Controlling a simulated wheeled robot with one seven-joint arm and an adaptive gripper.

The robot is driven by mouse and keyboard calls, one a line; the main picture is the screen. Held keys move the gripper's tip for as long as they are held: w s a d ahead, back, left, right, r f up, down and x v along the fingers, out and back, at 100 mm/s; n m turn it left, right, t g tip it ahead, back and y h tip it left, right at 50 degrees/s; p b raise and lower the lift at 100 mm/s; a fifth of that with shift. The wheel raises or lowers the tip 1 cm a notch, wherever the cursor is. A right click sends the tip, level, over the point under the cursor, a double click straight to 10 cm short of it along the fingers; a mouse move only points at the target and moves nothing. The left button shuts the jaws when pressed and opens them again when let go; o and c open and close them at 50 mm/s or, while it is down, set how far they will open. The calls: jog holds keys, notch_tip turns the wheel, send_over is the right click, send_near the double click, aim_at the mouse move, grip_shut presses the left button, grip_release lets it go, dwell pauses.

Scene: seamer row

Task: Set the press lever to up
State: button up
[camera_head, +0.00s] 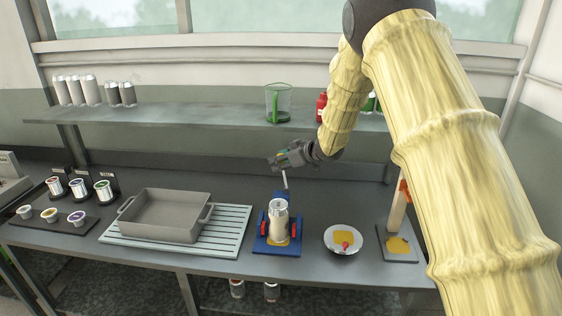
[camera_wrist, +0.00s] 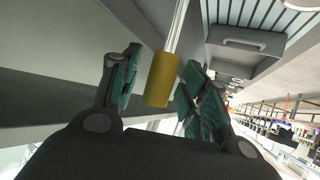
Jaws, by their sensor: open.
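The press (camera_head: 262,245) is a blue stand with red parts at its sides, on the grey counter in the head view. A silver can (camera_head: 279,222) stands upright in it. The press lever (camera_head: 284,180) is a thin pale rod rising nearly upright behind the can. My gripper (camera_head: 279,161) is at the rod's top, which it hides in the head view. In the wrist view the lever ends in a yellow cylindrical grip (camera_wrist: 162,80). It lies between the two green-padded fingers of my gripper (camera_wrist: 158,88). The fingers are open, with a gap visible on the left side.
A grey pan (camera_head: 165,232) sits on a slatted mat (camera_head: 232,238) left of the press. A white bowl (camera_head: 330,246) and a dark board (camera_head: 400,256) are to its right.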

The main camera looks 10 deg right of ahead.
jog(key=v, duration=1.1)
jog(key=shift+s, duration=0.25)
jog(key=shift+d+r, duration=0.1)
jog(key=shift+d, duration=0.1)
